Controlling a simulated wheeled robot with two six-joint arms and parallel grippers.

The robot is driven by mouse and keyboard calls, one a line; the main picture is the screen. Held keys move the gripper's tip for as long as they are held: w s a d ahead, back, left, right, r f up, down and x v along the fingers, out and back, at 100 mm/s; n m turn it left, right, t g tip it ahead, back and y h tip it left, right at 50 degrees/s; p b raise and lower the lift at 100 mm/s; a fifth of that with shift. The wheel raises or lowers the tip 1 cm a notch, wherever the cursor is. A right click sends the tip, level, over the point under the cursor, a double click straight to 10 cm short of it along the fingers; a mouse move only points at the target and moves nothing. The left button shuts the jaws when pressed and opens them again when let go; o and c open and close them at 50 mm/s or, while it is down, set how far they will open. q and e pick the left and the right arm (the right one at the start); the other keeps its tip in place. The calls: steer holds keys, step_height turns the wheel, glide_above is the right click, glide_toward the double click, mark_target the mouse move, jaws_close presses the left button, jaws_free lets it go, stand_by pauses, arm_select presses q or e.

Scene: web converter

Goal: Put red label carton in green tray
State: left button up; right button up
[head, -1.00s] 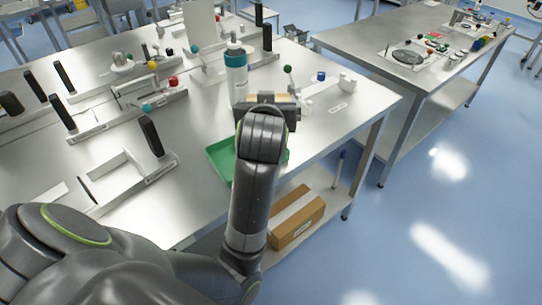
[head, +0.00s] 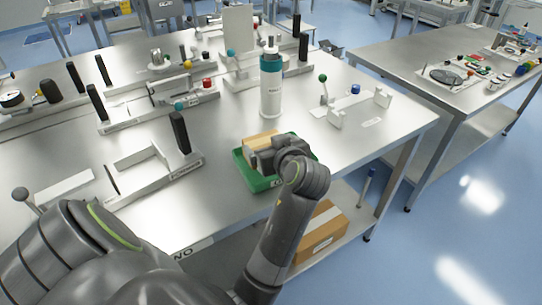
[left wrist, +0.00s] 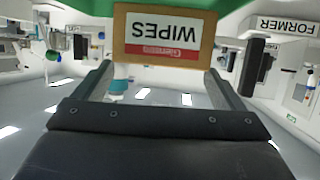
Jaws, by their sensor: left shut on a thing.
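The red label carton (head: 260,140) is a small tan box. In the left wrist view its face (left wrist: 165,38) shows a red and white label reading WIPES, upside down. My left gripper (head: 266,153) is shut on it, with one finger at each side. The green tray (head: 242,177) is on the metal table near its front edge. The carton is over or inside the tray area; whether it touches the tray floor is hidden by my gripper. Some green of the tray (left wrist: 85,6) shows behind the carton in the left wrist view. My right gripper is not in view.
A white bottle with a teal band (head: 271,88) stands behind the tray. A metal fixture with a black handle (head: 180,132) is to the left. A white bracket piece (head: 350,105) lies behind to the right. A brown box (head: 318,236) sits on the lower shelf.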

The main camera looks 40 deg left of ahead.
arm_select(q)
step_height(320, 180, down, 3)
steer(key=shift+f, duration=0.15)
steer(key=shift+f, duration=0.15)
steer(key=o, duration=0.7)
steer(key=shift+o, duration=0.2)
